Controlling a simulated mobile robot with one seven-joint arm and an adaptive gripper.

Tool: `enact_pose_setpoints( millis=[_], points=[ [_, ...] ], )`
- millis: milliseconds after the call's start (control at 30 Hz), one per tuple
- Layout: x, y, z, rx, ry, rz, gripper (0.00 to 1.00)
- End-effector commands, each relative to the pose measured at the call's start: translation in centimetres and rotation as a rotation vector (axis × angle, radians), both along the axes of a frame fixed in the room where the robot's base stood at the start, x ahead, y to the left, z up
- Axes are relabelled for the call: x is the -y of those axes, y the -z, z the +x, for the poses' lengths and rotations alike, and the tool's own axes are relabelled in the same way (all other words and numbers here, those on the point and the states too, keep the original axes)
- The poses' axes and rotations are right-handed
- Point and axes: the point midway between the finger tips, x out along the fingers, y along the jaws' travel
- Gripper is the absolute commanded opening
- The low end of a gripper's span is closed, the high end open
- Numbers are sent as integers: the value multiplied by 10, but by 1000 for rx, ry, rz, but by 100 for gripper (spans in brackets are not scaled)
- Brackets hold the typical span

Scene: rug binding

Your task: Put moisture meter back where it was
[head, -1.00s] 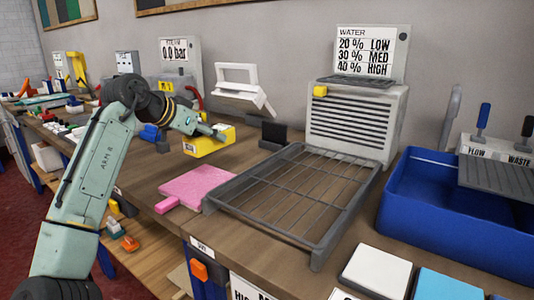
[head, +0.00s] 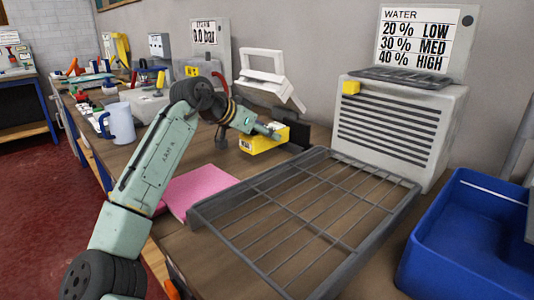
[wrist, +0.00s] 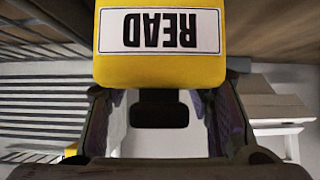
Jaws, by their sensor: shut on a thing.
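The yellow moisture meter (head: 258,142) is in my gripper (head: 272,130), above or at the bench top beside a dark stand (head: 296,134). The meter overlaps the stand in the head view, so I cannot tell whether they touch. In the wrist view the meter (wrist: 160,72) shows a white label with READ upside down, between the fingers of my gripper (wrist: 160,100). The gripper is shut on it. A small dark shape shows beyond the meter, too unclear to name. The meter's underside is hidden.
A grey wire rack (head: 300,222) and a pink pad (head: 195,190) lie in front. A white angled device (head: 265,72) is behind. A pale blue mug (head: 118,122) stands left.

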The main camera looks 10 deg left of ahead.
Motion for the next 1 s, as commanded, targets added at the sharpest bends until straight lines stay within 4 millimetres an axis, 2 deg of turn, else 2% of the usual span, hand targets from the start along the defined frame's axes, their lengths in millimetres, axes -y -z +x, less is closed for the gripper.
enact_pose_setpoints(
  millis=[267, 467, 767, 800, 1000],
  points=[
    [0, 25, 0, 1, 0, -1, 8],
    [0, 52, -1, 1, 0, -1, 8],
    [1, 56, 0, 2, 1, -1, 8],
    [1, 56, 0, 1, 1, 0, 49],
    [1, 56, 0, 1, 1, 0, 62]
  ],
)
